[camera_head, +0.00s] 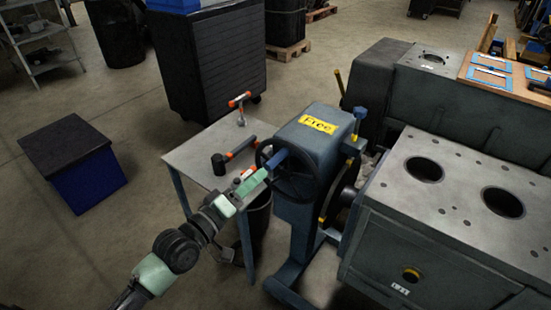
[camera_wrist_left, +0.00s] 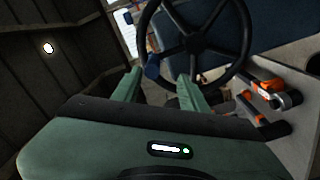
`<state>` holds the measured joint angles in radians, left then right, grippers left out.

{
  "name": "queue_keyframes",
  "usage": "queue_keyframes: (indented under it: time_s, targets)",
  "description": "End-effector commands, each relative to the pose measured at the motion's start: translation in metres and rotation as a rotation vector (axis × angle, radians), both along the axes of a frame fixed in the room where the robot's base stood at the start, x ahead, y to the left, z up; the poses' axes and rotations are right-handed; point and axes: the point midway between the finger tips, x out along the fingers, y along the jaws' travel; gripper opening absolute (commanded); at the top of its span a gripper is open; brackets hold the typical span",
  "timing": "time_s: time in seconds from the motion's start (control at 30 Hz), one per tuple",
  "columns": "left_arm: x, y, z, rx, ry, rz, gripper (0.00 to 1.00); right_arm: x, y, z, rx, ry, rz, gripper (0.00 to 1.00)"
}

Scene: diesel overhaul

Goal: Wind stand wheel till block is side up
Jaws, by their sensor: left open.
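The blue-grey stand (camera_head: 318,150) carries a yellow label reading "Free". My left gripper (camera_head: 262,171) is at the wheel's left edge, close to the handle. Contact cannot be told. My right gripper is out of view.
A small table (camera_head: 190,155) behind my left arm holds a black-headed hammer (camera_head: 219,163) and an orange-handled tool (camera_head: 240,105). A black cabinet (camera_head: 208,65) stands behind it. A dark-topped blue box (camera_head: 80,165) is on the floor at left, with open floor around it.

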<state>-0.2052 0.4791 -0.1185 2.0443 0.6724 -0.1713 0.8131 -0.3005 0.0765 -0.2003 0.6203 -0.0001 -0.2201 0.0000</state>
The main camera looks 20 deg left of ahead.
Motion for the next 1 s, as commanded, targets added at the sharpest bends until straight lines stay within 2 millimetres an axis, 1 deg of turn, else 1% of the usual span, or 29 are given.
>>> queue_keyframes:
  time_s: [0.03,0.17,0.27,0.4,0.6,0.73,0.97,1.0]
  targets:
    - [-0.002,-0.004,0.008,0.013,-0.008,0.01,0.43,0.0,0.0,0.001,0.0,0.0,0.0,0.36]
    - [0.003,-0.007,0.013,0.04,-0.013,0.019,0.43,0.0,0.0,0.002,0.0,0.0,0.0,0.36]
    - [0.016,-0.011,0.013,0.041,-0.013,0.019,0.43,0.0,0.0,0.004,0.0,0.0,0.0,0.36]
    - [0.039,-0.019,0.014,0.04,-0.014,0.018,0.43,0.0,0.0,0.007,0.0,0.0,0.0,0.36]
    - [0.063,-0.028,0.012,0.039,-0.011,0.017,0.43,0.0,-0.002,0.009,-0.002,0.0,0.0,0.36]
    - [0.069,-0.03,0.012,0.039,-0.011,0.017,0.43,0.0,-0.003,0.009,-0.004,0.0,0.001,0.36]
    - [0.07,-0.03,0.011,0.039,-0.011,0.017,0.43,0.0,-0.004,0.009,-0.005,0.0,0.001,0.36]
    - [0.07,-0.03,0.011,0.039,-0.011,0.017,0.4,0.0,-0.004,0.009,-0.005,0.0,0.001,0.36]
